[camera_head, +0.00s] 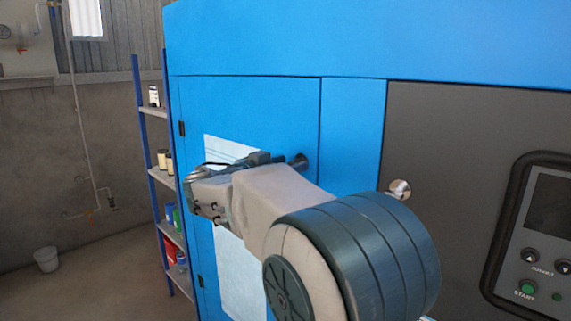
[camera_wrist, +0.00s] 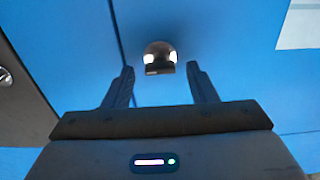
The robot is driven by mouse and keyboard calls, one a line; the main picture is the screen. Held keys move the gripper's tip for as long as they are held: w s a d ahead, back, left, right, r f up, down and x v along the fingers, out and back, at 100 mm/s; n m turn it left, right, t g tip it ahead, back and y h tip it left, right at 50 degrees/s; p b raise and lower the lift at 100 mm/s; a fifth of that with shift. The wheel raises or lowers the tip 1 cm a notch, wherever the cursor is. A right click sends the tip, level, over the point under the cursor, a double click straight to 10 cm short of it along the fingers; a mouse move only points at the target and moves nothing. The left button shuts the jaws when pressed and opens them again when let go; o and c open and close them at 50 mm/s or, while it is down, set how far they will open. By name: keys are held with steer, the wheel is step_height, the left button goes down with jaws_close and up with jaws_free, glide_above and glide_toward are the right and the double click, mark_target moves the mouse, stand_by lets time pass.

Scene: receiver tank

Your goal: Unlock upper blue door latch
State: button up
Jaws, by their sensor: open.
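The upper blue door latch is a small dark rounded knob (camera_wrist: 160,58) with two bright highlights, on the blue panel in the wrist view. In the head view the latch (camera_head: 299,161) is near the right edge of the blue door (camera_head: 260,105). My gripper (camera_wrist: 161,72) is open, with one dark finger on each side of the latch in the picture. I cannot tell whether either finger touches it. In the head view my gripper (camera_head: 278,160) is at the door face, partly hidden by my wrist.
A dark grey panel (camera_head: 430,130) with a round silver latch (camera_head: 399,189) and a control panel (camera_head: 535,235) is to the right. White sheets (camera_head: 232,150) are on the door. A blue-posted shelf (camera_head: 160,110) stands at the left; a bucket (camera_head: 46,259) sits on open floor.

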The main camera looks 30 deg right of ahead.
steer(key=c, duration=1)
steer(key=shift+a, duration=0.1)
